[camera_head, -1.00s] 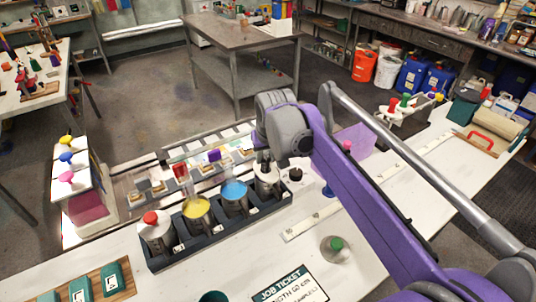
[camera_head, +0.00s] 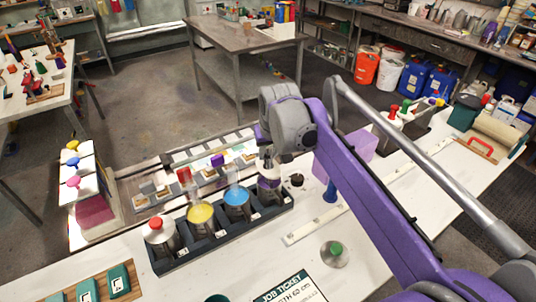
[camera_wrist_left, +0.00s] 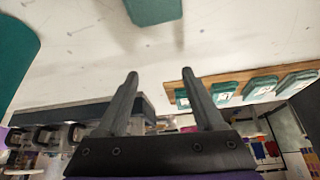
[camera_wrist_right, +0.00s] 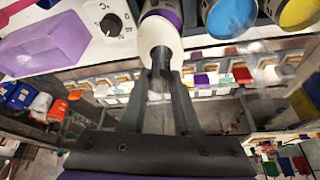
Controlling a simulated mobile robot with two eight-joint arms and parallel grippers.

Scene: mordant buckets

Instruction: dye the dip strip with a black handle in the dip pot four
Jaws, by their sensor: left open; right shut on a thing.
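My right gripper (camera_wrist_right: 158,80) is shut on the dark handle of the dip strip; it also shows in the head view (camera_head: 268,160). The strip's white part (camera_wrist_right: 165,42) is at the mouth of the fourth pot (camera_head: 270,192), at the rack's right end. A purple band (camera_wrist_right: 163,15) shows at its far edge; I cannot tell whether this is dyed strip or dye in the pot. The red-topped pot (camera_head: 160,238), yellow pot (camera_head: 200,213) and blue pot (camera_head: 237,198) stand left of it. My left gripper (camera_wrist_left: 158,75) is open and empty, out of the head view.
A dark rack (camera_head: 215,243) holds the pots. A black knob (camera_head: 296,180) and a translucent purple box (camera_head: 360,146) are to the right. Coloured handles (camera_head: 72,160) stand at left. A green-topped item (camera_head: 335,250) and job ticket (camera_head: 290,290) lie in front.

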